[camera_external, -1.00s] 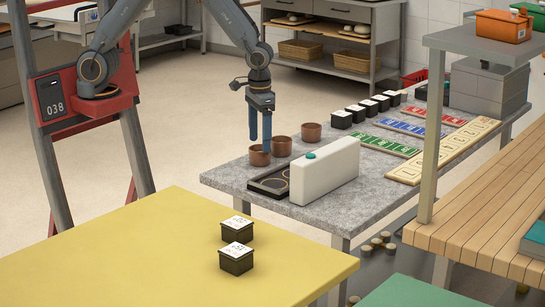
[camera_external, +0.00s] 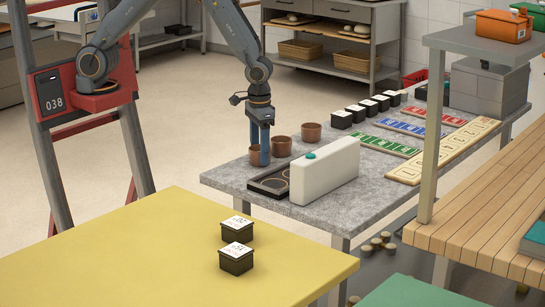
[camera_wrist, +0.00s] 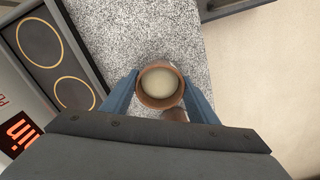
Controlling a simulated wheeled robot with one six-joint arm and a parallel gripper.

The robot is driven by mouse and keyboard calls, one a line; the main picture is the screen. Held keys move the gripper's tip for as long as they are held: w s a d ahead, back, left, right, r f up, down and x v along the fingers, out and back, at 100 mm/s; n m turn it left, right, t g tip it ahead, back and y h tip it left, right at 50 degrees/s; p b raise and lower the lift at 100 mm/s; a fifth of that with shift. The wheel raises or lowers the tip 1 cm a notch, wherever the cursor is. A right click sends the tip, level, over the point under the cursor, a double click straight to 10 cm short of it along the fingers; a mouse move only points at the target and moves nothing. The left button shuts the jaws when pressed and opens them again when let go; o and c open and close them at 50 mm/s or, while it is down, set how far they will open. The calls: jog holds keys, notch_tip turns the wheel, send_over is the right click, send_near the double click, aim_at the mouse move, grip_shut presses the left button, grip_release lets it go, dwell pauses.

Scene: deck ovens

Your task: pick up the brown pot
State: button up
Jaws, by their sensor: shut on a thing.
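Three brown pots are in a row at the near left end of the grey speckled counter (camera_external: 232,176). My gripper (camera_external: 264,155) points down at the nearest brown pot (camera_external: 254,154), which is upright, partly hidden behind the fingers. In the wrist view my blue fingers (camera_wrist: 160,80) are on both sides of this round pot (camera_wrist: 160,102), shut on it; its inside is pale. The pot appears to be at counter level. The middle pot (camera_external: 281,146) and the far pot (camera_external: 311,132) stand apart from my gripper.
A black tray with two ring-marked places (camera_external: 262,187) lies just in front of the pots. A white case with a teal knob (camera_external: 325,172) stands beside it. Black boxes (camera_external: 341,119) and coloured boards (camera_external: 384,145) are farther along. The floor left of the counter is clear.

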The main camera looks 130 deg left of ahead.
notch_tip(320, 180, up, 10)
jog(key=shift+b, duration=1.15)
jog(key=shift+w+d, duration=0.1)
jog(key=w+d+m, duration=0.5)
jog(key=w+d, duration=0.4)
jog(key=d, duration=0.6)
jog(key=w+d+m, duration=0.4)
jog(key=w+d, duration=0.6)
jog(key=d, duration=0.4)
jog(key=s+d+m+p, duration=0.2)
jog(key=d+m, duration=0.7)
jog(key=d, duration=2.7)
jog(key=f, duration=0.3)
jog(key=s+f+p, duration=0.1)
jog(key=f, duration=0.1)
jog(key=shift+s+d+f, duration=0.1)
jog(key=shift+d+f, duration=0.2)
jog(key=shift+d, duration=0.05)
jog(key=shift+f+p, duration=0.6)
jog(key=shift+f, duration=1.45)
